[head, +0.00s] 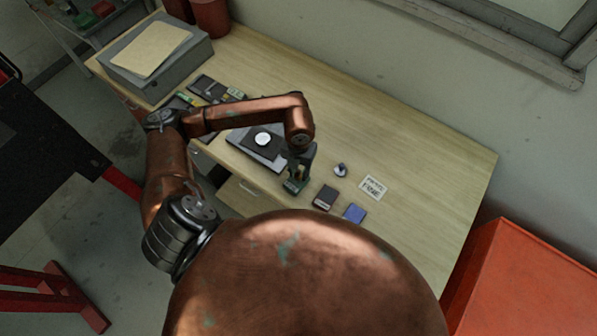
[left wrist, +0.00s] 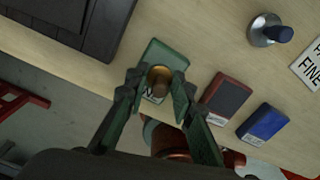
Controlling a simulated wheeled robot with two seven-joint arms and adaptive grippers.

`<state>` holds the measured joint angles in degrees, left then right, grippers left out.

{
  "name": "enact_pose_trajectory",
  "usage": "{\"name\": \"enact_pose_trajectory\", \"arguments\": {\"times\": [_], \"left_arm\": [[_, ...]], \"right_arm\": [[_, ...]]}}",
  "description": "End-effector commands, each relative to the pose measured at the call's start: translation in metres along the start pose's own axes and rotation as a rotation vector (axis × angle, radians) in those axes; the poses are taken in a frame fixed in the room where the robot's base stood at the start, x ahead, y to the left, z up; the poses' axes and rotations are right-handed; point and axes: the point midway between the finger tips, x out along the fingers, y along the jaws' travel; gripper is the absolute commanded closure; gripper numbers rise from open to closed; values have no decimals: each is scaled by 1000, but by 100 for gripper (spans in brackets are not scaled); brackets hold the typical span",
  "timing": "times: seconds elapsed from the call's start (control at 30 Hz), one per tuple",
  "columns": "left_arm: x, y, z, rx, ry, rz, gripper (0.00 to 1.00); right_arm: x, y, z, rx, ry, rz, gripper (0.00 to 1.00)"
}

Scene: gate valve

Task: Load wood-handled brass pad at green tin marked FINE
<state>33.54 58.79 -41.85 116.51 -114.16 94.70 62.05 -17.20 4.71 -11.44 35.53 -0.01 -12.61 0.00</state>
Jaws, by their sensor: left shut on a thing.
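The green tin (left wrist: 165,55) lies flat near the front edge of the bench, with a white label reading "FINE" partly covered. In the head view the tin (head: 293,187) shows just under my left gripper (head: 297,174). In the left wrist view my left gripper (left wrist: 158,88) is shut on the round wooden handle (left wrist: 159,77) of the pad. The pad is over the tin's near part; its brass face is hidden, and I cannot tell whether it touches the tin. My right gripper is not in view.
To the right lie a dark red tin (left wrist: 228,97) and a blue tin (left wrist: 262,122). A dark plate with a white disc (head: 263,138) lies left. The bench's right end is clear.

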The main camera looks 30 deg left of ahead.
Motion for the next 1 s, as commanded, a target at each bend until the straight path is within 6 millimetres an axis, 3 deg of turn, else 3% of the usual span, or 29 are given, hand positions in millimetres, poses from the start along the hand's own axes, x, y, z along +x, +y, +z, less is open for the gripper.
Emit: {"name": "enact_pose_trajectory", "arguments": {"times": [0.63, 1.0], "left_arm": [[-53, 0, 1, 0, -4, 0, 97], [-56, 0, 1, 0, -3, 0, 97]], "right_arm": [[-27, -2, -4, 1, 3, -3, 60], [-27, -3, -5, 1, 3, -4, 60]]}}
